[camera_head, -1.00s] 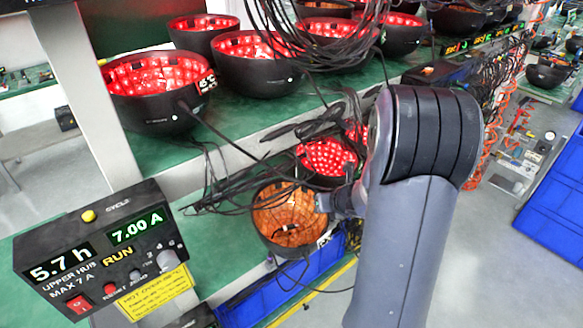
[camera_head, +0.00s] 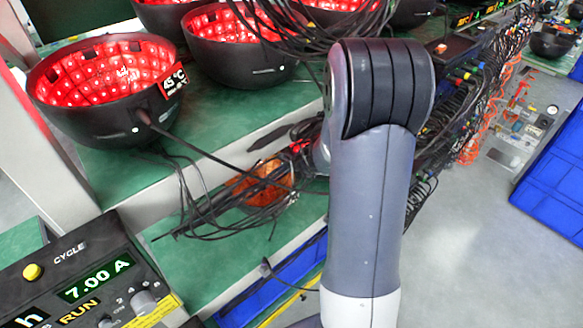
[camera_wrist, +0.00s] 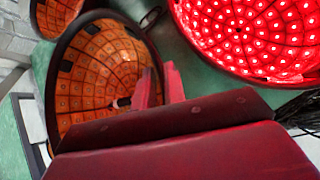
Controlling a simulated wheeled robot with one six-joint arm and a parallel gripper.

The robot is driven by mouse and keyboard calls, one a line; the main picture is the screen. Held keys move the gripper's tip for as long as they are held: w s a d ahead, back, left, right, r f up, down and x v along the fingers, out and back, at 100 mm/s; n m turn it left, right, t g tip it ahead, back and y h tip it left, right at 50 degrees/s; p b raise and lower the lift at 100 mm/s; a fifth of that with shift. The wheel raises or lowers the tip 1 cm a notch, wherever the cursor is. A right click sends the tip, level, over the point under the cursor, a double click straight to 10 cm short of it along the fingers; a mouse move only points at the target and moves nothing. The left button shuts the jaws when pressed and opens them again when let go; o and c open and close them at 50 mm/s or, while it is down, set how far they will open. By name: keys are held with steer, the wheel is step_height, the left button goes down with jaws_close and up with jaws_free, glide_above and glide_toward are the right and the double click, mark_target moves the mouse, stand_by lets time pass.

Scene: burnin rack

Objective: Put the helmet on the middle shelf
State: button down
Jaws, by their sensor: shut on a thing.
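The helmet is a dark bowl with an unlit orange tiled lining. In the wrist view the helmet (camera_wrist: 98,78) fills the left side, and my gripper's red fingers (camera_wrist: 160,86) are shut on its right rim. In the head view the orange lining (camera_head: 264,182) shows behind hanging black cables, over the green shelf (camera_head: 185,255) below the lit helmets. My arm hides the gripper there. I cannot tell whether the helmet touches this shelf.
A red-lit helmet (camera_wrist: 250,38) is close on the right in the wrist view; another orange one (camera_wrist: 55,12) is at upper left. Red-lit helmets (camera_head: 105,88) stand on the shelf above. Loose cables (camera_head: 215,200) hang before the opening. A control box (camera_head: 85,275) is at lower left.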

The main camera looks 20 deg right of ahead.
steer(key=shift+s+f+b, duration=0.15)
steer(key=shift+f+b, duration=0.3)
steer(key=shift+f, duration=0.05)
steer(key=shift+s+f+b, duration=0.15)
steer(key=shift+f+b, duration=0.25)
steer(key=shift+f, duration=0.1)
steer(key=shift+w+f+b, duration=0.1)
steer(key=shift+f+b, duration=0.4)
steer(key=shift+f, duration=0.1)
steer(key=shift+r, duration=0.1)
steer(key=c, duration=1.5)
jaws_free()
